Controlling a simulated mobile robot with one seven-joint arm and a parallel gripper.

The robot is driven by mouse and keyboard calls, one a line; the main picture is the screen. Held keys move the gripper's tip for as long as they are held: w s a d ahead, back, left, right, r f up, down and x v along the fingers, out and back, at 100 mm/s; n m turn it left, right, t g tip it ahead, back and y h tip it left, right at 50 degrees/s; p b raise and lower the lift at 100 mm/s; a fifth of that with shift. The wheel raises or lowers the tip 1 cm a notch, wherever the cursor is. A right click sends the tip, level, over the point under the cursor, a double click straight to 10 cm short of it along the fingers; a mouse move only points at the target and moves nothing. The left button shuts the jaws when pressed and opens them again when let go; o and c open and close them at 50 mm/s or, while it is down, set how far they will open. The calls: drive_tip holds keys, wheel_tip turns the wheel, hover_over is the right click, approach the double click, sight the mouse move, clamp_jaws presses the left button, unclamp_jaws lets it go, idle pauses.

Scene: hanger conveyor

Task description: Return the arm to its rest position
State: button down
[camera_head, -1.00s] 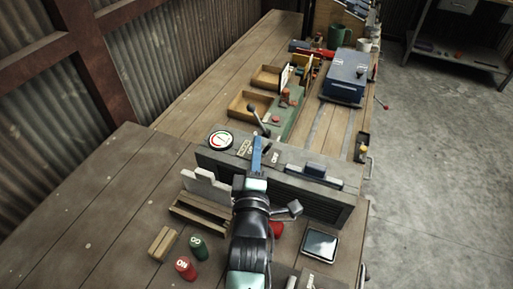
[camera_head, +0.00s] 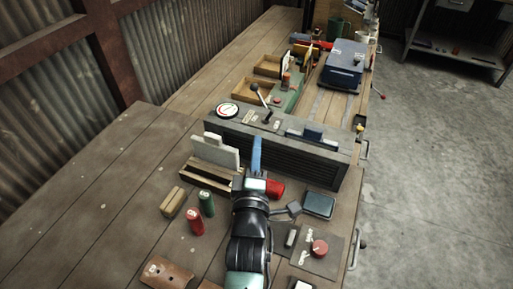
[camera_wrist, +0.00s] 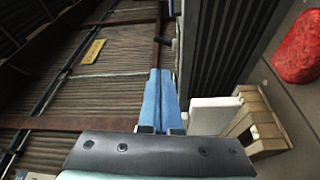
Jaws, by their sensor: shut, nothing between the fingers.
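My gripper (camera_head: 256,155) has slim blue fingers and is shut and empty. It points away from me, in front of the dark louvred side of a grey control box (camera_head: 320,155). It also shows in the wrist view (camera_wrist: 158,100), with the blue fingers side by side and nothing between them. My arm reaches up from the bottom middle of the head view.
A wooden rack with white plates (camera_head: 215,150) stands just left of my gripper. A red object (camera_head: 274,188) lies close to its right. Green (camera_head: 207,203) and red (camera_head: 195,222) cylinders stand lower left. The bench's left part is bare.

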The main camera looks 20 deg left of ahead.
idle(0.3)
drive_tip(key=d+r+m+t+h, duration=0.1)
drive_tip(key=d+r+m+t, duration=0.3)
drive_tip(key=r, duration=1)
drive_tip(key=d+r+m+t+h, duration=0.1)
drive_tip(key=d+r+m, duration=0.35)
drive_tip(key=r, duration=0.95)
drive_tip(key=s+d+r+m+t+h, duration=0.1)
drive_tip(key=s+r+m, duration=0.4)
drive_tip(key=r, duration=0.5)
drive_tip(key=s+d+r+m+t+h, duration=0.2)
drive_tip(key=s+d+r+m, duration=0.4)
drive_tip(key=s+r, duration=0.3)
drive_tip(key=shift+s+d+r+t, duration=0.15)
drive_tip(key=shift+s+r+t, duration=0.2)
drive_tip(key=shift+r+t, duration=0.35)
